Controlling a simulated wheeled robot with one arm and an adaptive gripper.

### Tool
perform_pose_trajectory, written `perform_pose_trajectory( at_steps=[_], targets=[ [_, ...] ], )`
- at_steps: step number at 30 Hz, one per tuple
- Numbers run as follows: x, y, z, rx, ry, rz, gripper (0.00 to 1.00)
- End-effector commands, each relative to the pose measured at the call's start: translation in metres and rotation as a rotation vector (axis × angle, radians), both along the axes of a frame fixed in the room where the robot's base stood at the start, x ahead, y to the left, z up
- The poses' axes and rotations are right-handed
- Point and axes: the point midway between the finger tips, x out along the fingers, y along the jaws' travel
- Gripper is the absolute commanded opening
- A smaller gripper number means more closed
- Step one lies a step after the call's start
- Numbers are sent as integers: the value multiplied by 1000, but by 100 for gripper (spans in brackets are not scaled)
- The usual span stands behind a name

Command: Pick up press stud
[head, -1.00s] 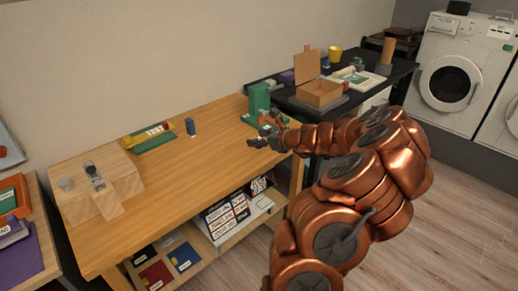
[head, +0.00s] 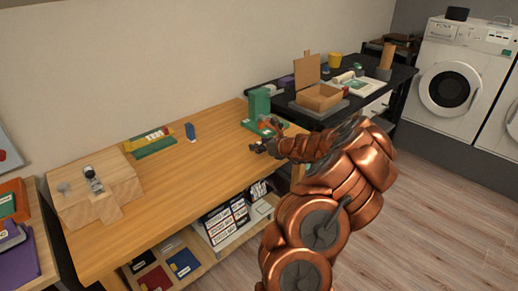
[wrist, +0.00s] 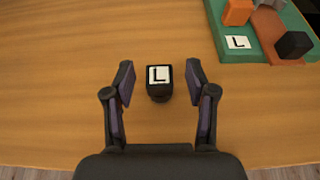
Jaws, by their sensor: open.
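A small black stud with a white label marked "L" (wrist: 159,78), which I take for the press stud, stands on the wooden workbench (head: 200,190) in the middle of the wrist view. My gripper (wrist: 160,72) is open, with one finger on each side of the stud and a gap on both sides. Neither finger appears to touch it. In the head view my gripper (head: 257,147) is low over the right part of the bench; the stud cannot be told apart from the dark fingers there.
A green press (head: 259,103) stands behind my gripper; its base, with another "L" label (wrist: 237,42), an orange part and a black block (wrist: 293,45), lies at the upper right. A wooden block (head: 98,190) and blue item (head: 190,132) are farther left. Bare bench surrounds the stud.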

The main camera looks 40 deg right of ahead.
Motion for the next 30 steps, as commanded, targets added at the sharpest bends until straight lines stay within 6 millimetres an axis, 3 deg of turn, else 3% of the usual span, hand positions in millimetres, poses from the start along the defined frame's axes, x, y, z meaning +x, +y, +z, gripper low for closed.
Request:
perform_pose_trajectory(
  at_steps=[11,27,30],
  targets=[
    [7,0,-3,-1,0,0,55],
    [7,0,-3,-1,1,0,0],
    [7,0,-3,-1,1,0,0]
  ],
)
